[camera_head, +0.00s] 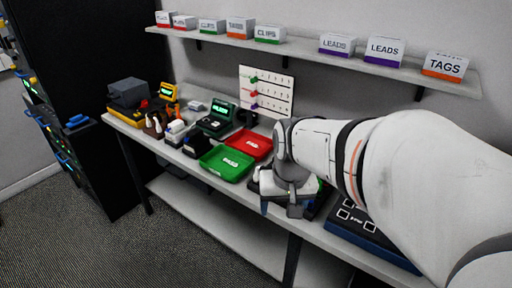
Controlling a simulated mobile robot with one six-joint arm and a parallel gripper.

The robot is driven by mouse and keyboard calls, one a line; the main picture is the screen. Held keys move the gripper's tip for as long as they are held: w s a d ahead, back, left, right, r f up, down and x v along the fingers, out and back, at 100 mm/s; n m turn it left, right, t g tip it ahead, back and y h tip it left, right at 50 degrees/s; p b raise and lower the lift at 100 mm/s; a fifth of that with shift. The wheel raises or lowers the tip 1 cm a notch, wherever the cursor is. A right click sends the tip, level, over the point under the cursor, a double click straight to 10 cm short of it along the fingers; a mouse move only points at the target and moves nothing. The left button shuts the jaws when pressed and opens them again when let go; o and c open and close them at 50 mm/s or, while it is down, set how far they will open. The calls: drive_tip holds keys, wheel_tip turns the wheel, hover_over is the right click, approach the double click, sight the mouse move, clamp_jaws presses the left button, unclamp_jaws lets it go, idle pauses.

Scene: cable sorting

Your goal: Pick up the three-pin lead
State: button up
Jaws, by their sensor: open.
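My arm reaches in from the right, and my gripper (280,208) points down over the front edge of the bench (243,198), right of the green tray. Its two fingers are apart, and I see nothing held between them. I cannot make out the three-pin lead for certain. Small dark and pale items lie partly hidden behind and beside my gripper, and I cannot tell what they are.
A green tray (226,164) and a red tray (248,144) lie left of my gripper. Several devices crowd the bench's left end. A dark blue panel (372,240) lies at right, partly behind my arm. A shelf (310,59) with labelled boxes runs above.

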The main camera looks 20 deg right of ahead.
drive_tip(key=o, duration=0.5)
drive_tip(key=w+d+m, duration=0.1)
drive_tip(key=w+d, duration=0.1)
drive_tip(key=w, duration=0.1)
drive_tip(key=w+d+f+m+p, duration=0.1)
drive_tip(key=w+d+m, duration=0.1)
drive_tip(key=w, duration=0.1)
drive_tip(key=w+d+m+g, duration=0.1)
drive_tip(key=w+d, duration=0.1)
drive_tip(key=w, duration=0.1)
drive_tip(key=shift+w+f+p, duration=0.1)
drive_tip(key=shift+f+p, duration=0.2)
drive_tip(key=shift+p, duration=0.1)
drive_tip(key=shift+c, duration=0.2)
drive_tip(key=shift+o, duration=1.3)
drive_tip(key=w+d+f+m, duration=0.2)
drive_tip(key=w+d, duration=0.1)
drive_tip(key=w+d+f+m+g+p, duration=0.1)
drive_tip(key=w+d+f, duration=0.1)
drive_tip(key=shift+d+m, duration=0.15)
drive_tip(key=shift+m, duration=0.15)
drive_tip(key=shift+w+d+f, duration=0.1)
drive_tip(key=shift+d+f, duration=0.1)
drive_tip(key=shift+d+f+p, duration=0.1)
drive_tip(key=shift+f+p, duration=0.6)
drive_tip(key=shift+f, duration=3.15)
